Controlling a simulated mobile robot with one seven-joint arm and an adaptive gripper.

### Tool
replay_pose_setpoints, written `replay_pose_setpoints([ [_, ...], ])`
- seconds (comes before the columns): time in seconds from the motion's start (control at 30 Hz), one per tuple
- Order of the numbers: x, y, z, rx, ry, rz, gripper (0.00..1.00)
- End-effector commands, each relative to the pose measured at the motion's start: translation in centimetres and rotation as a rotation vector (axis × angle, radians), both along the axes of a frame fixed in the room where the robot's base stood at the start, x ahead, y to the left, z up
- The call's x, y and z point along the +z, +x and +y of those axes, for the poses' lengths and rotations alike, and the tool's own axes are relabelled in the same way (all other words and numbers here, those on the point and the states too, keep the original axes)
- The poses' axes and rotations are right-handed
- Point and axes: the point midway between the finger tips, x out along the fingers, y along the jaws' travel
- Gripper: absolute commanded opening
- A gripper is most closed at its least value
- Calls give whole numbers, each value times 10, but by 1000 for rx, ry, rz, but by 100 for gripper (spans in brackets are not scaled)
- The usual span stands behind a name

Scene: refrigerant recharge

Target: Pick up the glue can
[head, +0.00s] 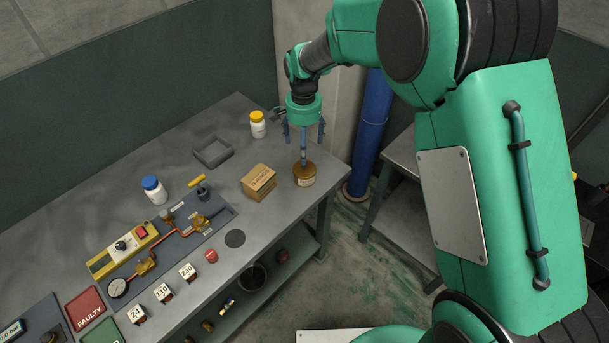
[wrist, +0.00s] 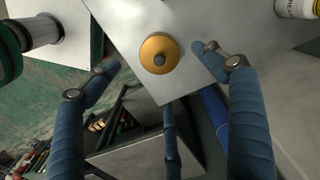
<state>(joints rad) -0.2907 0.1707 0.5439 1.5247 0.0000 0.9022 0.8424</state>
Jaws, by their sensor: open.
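The glue can (head: 304,176), a short brown-orange can with a pale label, stands upright near the right edge of the grey workbench. In the wrist view the fingers of my gripper (wrist: 158,58) surround the can's outline with gaps. In the head view one finger overlaps the can's top, so I cannot tell whether it touches.
On the workbench (head: 215,120), a cardboard box (head: 259,182) stands left of the can and a yellow-capped white bottle (head: 258,126) behind it. A grey tray (head: 212,152), a blue-capped bottle (head: 154,190) and a pipe assembly (head: 185,235) are farther left. A blue cylinder (head: 370,135) stands behind right.

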Motion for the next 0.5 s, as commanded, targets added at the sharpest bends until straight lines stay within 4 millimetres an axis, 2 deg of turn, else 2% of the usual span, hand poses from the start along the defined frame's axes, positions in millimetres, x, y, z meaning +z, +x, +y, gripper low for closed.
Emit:
replay_pose_setpoints([
  [0.27, -7, -1, 0, 0, 0, 1, 83],
  [0.5, -38, -1, -1, 0, -1, 4, 83],
])
